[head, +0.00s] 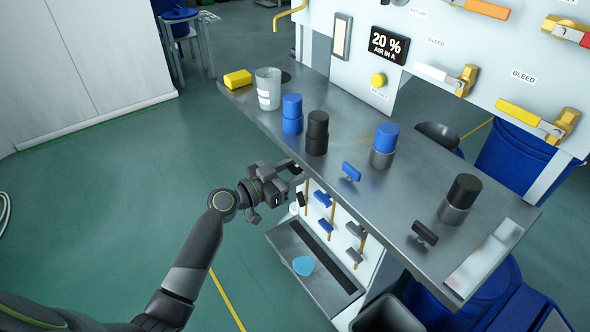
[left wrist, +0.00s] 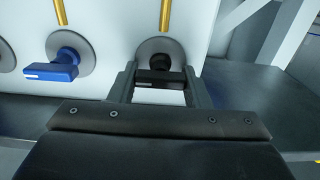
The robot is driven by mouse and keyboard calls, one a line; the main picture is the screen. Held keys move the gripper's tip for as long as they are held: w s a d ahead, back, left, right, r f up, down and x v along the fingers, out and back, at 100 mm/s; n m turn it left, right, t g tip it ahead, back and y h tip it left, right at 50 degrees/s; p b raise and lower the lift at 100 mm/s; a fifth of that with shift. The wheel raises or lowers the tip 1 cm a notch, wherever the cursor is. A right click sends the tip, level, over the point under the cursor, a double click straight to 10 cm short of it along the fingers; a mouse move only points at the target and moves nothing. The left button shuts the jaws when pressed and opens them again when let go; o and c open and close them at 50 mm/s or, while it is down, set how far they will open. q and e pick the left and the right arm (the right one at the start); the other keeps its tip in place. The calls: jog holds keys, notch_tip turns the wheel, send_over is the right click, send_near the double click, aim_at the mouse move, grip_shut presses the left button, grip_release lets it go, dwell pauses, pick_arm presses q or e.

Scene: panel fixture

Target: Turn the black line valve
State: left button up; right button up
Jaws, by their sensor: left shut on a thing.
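The black line valve (left wrist: 158,78) sits on a round grey disc on the white panel, below a yellow pipe, in the left wrist view. Its bar handle lies crosswise to the pipe. My left gripper (left wrist: 161,84) is shut on this handle, with one finger at each end. In the head view my left gripper (head: 296,178) is at the bench's front edge, and a small dark part of the valve (head: 301,200) shows below it. My right gripper is not in view.
A blue-handled valve (left wrist: 63,68) is left of the black one in the wrist view. The steel bench top (head: 345,200) overhangs the panel and bears several blue and black capped cylinders, a blue handle (head: 350,171) and a black handle (head: 425,233). A tray (head: 318,268) lies below.

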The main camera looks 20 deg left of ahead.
pick_arm(q)
jog(key=shift+n, duration=0.4)
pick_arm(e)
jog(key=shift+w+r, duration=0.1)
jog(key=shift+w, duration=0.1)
pick_arm(q)
jog(key=n, duration=0.2)
jog(key=shift+n+b, duration=0.4)
jog(key=n, duration=0.3)
jog(key=shift+w+a+n, duration=0.1)
jog(key=shift+n, duration=0.2)
jog(key=n, duration=0.2)
jog(key=shift+n+p, duration=0.3)
jog(key=shift+n, duration=1)
jog(key=n+p, duration=0.1)
jog(key=n, duration=0.2)
jog(key=shift+f, duration=0.1)
jog(key=shift+a+f+n+p, duration=0.1)
jog(key=shift+n+p, duration=0.5)
jog(key=shift+n, duration=1.1)
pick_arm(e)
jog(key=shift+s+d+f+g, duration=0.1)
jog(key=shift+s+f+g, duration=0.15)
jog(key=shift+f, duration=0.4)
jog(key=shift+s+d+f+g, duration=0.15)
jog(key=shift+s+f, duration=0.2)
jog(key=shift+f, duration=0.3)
